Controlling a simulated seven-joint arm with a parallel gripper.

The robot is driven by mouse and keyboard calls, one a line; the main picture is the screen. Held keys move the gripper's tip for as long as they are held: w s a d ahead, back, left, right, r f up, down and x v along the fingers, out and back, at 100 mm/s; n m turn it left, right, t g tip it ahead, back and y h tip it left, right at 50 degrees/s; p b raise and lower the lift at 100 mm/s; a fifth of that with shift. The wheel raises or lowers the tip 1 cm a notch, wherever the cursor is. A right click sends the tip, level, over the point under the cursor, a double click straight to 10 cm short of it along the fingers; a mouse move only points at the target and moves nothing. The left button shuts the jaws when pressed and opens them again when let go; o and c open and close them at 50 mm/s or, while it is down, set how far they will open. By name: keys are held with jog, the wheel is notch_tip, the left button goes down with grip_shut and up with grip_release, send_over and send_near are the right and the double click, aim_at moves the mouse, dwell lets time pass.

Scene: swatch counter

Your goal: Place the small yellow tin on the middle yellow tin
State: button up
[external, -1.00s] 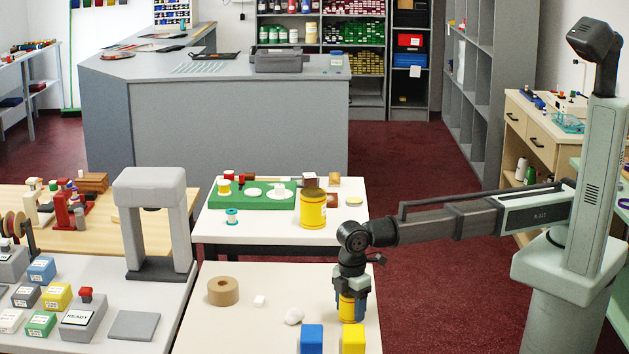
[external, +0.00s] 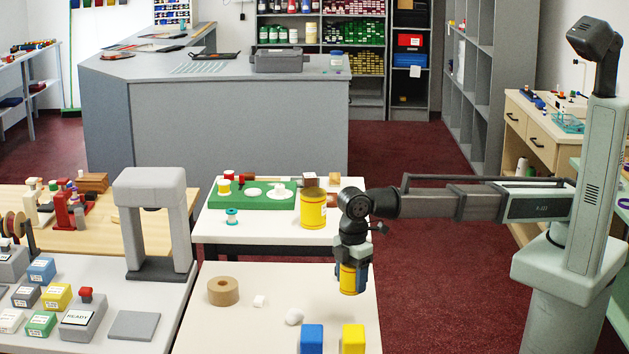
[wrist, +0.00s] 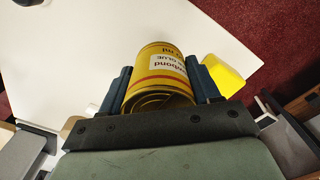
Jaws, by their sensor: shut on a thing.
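My gripper (external: 350,287) is shut on the small yellow tin (external: 348,277) and holds it above the right side of the near white table. The wrist view shows this tin (wrist: 160,72) between the two fingers, with a white label, a red band and ring-like rims at its near end.
A yellow block (external: 353,338) and a blue block (external: 312,338) stand at the near table's front. A tape roll (external: 223,291) and small white pieces (external: 294,317) lie left of my gripper. A green board (external: 262,199) lies beside the larger tin. A gap separates the two tables.

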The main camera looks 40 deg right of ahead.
jog(key=shift+r, duration=0.6)
jog(key=w+d+r+m, duration=0.25)
jog(key=w+d, duration=0.35)
jog(key=w, duration=0.5)
jog(key=w+d+r+m, duration=0.1)
jog(key=w+d+r, duration=0.2)
jog(key=w+d, duration=0.55)
jog(key=m, duration=0.2)
send_near(314, 192)
jog(key=s+a, duration=0.2)
jog(key=shift+s+a+f, duration=0.1)
jog(key=shift+s+a, duration=0.2)
jog(key=shift+s, duration=0.1)
jog(key=shift+n, duration=0.35)
jog(key=w+r, duration=0.1)
jog(key=w+d+r, duration=0.2)
jog(key=shift+w+d+r, duration=0.25)
jog(key=shift+w+r, duration=0.1)
jog(key=shift+w, duration=0.05)
jog(key=n, duration=0.5)
jog(key=shift+s+d+r, duration=0.1)
jog(key=shift+s+r, duration=0.2)
jog(key=shift+s, duration=0.05)
jog(key=shift+f+n, duration=0.15)
jog(key=shift+n, duration=0.15)
jog(key=shift+f, duration=4.85)
